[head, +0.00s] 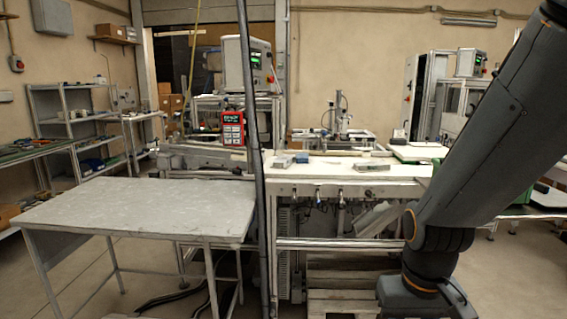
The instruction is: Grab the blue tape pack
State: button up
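A small bluish pack (283,161) lies on the white workbench (330,172), near its left end. It may be the blue tape pack, but it is too small to tell for sure. My arm comes down from the upper right and bends near the bottom edge, in front of the bench's right part. My gripper cannot be made out in this view.
A small grey block (302,158) and a flat grey pack (372,166) also lie on the bench. An empty grey table (140,208) stands at the left front. A dark vertical post (258,170) stands before the bench's left end. A wooden pallet (340,290) lies below.

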aim_at(282, 162)
jog(key=i, duration=1.15)
jog(key=u, duration=0.05)
